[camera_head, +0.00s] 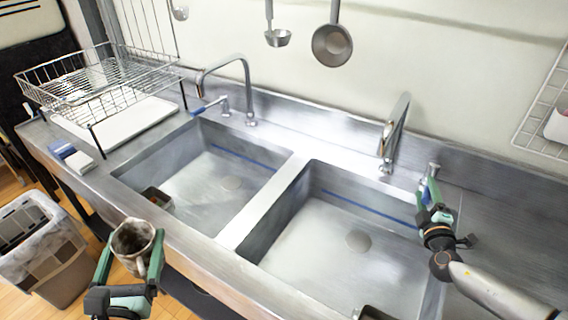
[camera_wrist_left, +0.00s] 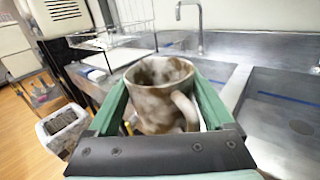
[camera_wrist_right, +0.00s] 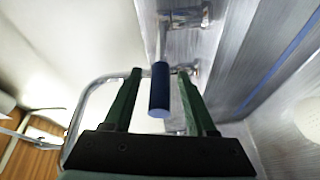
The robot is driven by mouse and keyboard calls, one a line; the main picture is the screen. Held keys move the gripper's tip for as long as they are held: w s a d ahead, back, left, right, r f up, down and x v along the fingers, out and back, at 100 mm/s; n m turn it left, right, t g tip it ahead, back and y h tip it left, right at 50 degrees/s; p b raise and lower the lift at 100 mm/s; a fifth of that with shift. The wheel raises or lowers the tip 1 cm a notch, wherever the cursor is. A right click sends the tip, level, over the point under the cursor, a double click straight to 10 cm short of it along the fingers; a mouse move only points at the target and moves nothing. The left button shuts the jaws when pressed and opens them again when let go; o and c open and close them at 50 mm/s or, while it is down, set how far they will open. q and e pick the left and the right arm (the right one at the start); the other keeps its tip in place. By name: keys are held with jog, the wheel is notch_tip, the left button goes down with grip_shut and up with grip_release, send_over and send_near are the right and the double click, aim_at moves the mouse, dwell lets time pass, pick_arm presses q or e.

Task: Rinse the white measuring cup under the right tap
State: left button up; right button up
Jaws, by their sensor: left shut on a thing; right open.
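The white measuring cup (camera_head: 133,240) is stained brown and has a handle; it also shows in the left wrist view (camera_wrist_left: 160,92). My left gripper (camera_head: 136,247) is shut on it, holding it upright in front of the sink counter, outside the basins. The right tap (camera_head: 395,132) stands behind the right basin. My right gripper (camera_head: 430,192) is open at the right tap's lever, beside the right basin. In the right wrist view the lever's blue grip (camera_wrist_right: 160,90) appears between the open fingers; I cannot tell whether they touch it. No water shows from the right tap.
The right basin (camera_head: 345,210) and left basin (camera_head: 215,165) sit side by side with a divider (camera_head: 262,205). The left tap (camera_head: 246,85) stands behind. A wire dish rack (camera_head: 95,75) is at left. A bin (camera_head: 40,245) stands on the floor. Small dark items sit at the basins' front edges.

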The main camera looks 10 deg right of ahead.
jog(key=shift+x, duration=1.15)
jog(key=shift+c, duration=0.2)
grip_shut()
jog(key=shift+b, duration=0.3)
